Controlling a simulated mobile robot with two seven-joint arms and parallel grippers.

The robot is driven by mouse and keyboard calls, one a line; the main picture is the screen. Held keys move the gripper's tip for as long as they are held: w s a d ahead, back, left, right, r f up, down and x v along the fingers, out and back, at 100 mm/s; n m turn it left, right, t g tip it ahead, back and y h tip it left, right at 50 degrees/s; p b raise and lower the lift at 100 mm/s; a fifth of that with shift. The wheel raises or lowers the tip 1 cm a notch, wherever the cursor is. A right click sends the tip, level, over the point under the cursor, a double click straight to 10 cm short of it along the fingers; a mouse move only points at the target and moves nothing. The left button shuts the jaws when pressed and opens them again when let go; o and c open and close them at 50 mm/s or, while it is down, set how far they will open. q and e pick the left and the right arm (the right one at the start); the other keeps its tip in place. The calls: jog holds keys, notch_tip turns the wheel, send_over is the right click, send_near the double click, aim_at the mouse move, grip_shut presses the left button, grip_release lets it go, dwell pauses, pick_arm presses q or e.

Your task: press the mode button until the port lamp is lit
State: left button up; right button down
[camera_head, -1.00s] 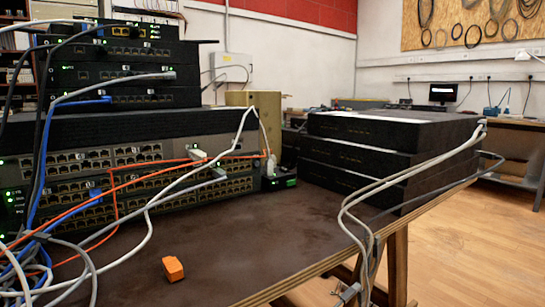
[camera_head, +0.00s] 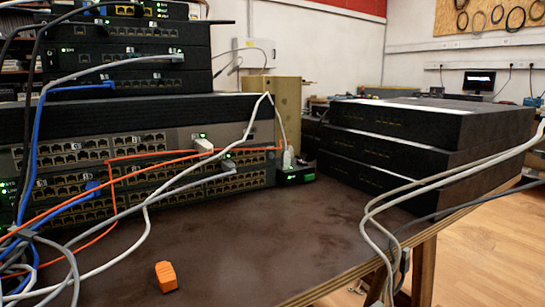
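A stack of rack switches stands on the left of the table. The wide lower switches (camera_head: 225,142) have rows of ports, and several small green lamps glow on them. Narrower black units (camera_head: 130,33) sit on top, also with small green lamps. A small black box (camera_head: 295,176) with a green lit spot stands at the right end of the stack. I cannot tell which part is the mode button or which lamp is the port lamp. Neither of my grippers is in view.
Orange, white, grey and blue cables (camera_head: 146,215) hang before the switches and bunch at lower left. An orange connector-like piece (camera_head: 166,277) lies on the dark table (camera_head: 240,235). Stacked black boxes (camera_head: 425,140) stand at right; white cables cross the table's right edge. The table's front middle is clear.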

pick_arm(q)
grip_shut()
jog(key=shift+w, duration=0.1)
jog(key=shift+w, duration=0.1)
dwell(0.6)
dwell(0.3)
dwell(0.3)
